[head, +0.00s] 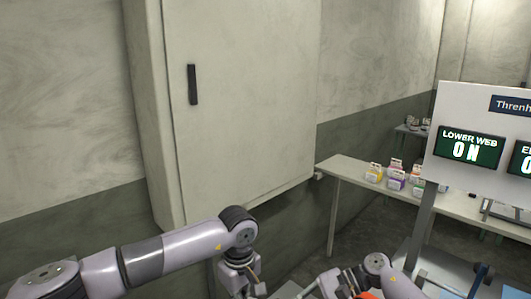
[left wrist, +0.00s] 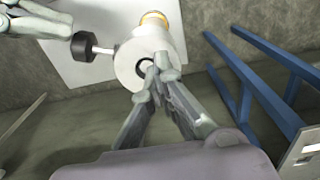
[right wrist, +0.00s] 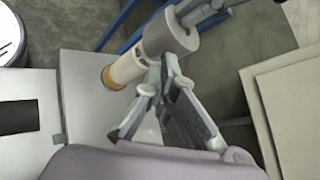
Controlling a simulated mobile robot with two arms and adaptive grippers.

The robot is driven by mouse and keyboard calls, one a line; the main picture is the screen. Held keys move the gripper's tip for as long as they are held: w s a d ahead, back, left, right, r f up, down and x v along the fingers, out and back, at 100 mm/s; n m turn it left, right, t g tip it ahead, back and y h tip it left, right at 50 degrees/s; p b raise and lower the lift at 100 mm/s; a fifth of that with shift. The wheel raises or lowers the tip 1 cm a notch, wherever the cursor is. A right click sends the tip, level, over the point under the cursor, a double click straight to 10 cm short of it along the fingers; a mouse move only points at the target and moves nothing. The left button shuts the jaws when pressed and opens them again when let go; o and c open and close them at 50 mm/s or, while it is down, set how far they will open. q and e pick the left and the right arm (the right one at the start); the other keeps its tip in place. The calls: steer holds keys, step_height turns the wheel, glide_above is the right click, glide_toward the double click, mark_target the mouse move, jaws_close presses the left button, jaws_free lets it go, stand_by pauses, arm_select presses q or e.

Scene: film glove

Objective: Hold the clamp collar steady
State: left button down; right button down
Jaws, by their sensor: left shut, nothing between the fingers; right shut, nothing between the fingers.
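A pale round collar (left wrist: 138,65) with a dark central hole shows in the left wrist view, with a black knob (left wrist: 82,46) on a short rod at its side. The tips of my left gripper (left wrist: 158,70) are together, in front of the collar's face by the hole; I cannot tell if they touch it. In the right wrist view a grey collar (right wrist: 170,36) sits on a cream cylinder (right wrist: 127,68) with an orange end band (right wrist: 107,77). My right gripper (right wrist: 160,78) is shut beside this cylinder. In the head view the collar is not clearly seen.
A large wall cabinet (head: 240,90) stands behind my left arm. A table (head: 345,168) with small boxes (head: 396,180) stands back right. A sign panel (head: 468,147) reads "LOWER WEB ON". Blue frame bars (left wrist: 265,60) stand right of the collar in the left wrist view.

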steer(key=shift+w+a+r, duration=0.4)
steer(key=shift+w+r, duration=0.15)
steer(key=shift+w, duration=0.25)
steer(key=shift+w+a, duration=0.1)
steer(key=shift+w, duration=0.15)
steer(key=shift+r, duration=0.1)
stand_by(0.5)
steer(key=w+d, duration=0.2)
steer(key=d, duration=0.4)
steer(key=shift+r, duration=0.35)
